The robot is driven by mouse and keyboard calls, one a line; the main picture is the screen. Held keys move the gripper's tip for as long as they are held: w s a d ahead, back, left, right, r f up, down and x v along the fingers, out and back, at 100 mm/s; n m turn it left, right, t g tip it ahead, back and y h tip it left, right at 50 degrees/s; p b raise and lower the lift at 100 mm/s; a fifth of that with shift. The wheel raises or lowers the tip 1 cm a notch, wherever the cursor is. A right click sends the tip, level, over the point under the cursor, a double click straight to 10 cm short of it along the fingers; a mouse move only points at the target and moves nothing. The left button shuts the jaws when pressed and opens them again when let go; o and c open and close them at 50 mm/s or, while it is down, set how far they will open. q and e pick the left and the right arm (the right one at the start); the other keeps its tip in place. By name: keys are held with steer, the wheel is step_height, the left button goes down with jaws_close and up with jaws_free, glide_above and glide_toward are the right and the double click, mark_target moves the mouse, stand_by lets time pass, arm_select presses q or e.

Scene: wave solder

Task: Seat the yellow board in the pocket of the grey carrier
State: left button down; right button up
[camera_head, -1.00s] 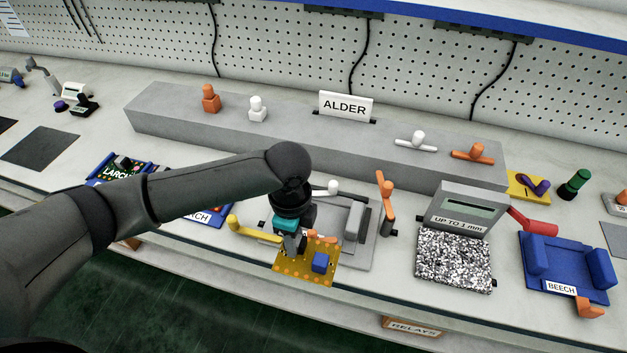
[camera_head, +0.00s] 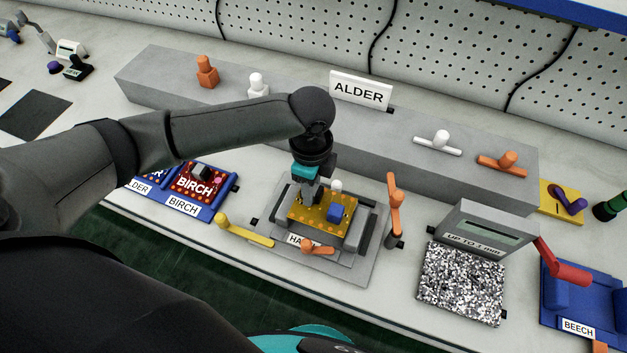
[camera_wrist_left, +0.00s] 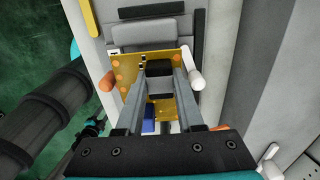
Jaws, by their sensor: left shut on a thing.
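The yellow board (camera_head: 309,213) with orange dots and a blue block is over the middle of the grey carrier (camera_head: 352,267). My left gripper (camera_head: 311,197) points down and is shut on the board near its left side. In the left wrist view the fingers (camera_wrist_left: 160,82) close around a dark part on the board (camera_wrist_left: 129,95). An orange clamp (camera_head: 316,248) is in front of the board and a white clamp (camera_head: 336,186) behind it. The pocket is hidden under the board. I cannot tell whether the board rests in it or hovers. My right gripper is not in view.
A yellow lever (camera_head: 246,231) lies left of the carrier, and an orange-handled lever (camera_head: 395,205) stands right of it. A gauge box (camera_head: 482,232) with a speckled pad is further right. A long grey ledge (camera_head: 440,166) with small clamps runs behind. Blue holders (camera_head: 222,211) are at left.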

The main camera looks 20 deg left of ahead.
mark_target(289, 231)
arm_select(q)
steer(key=shift+s, duration=0.1)
steer(key=shift+r+p, duration=0.15)
steer(key=shift+p, duration=0.45)
steer(key=shift+f+b, duration=1)
steer(key=shift+f, duration=1.9)
steer(key=shift+p, duration=0.45)
steer(key=shift+f, duration=0.5)
steer(key=shift+p, duration=0.4)
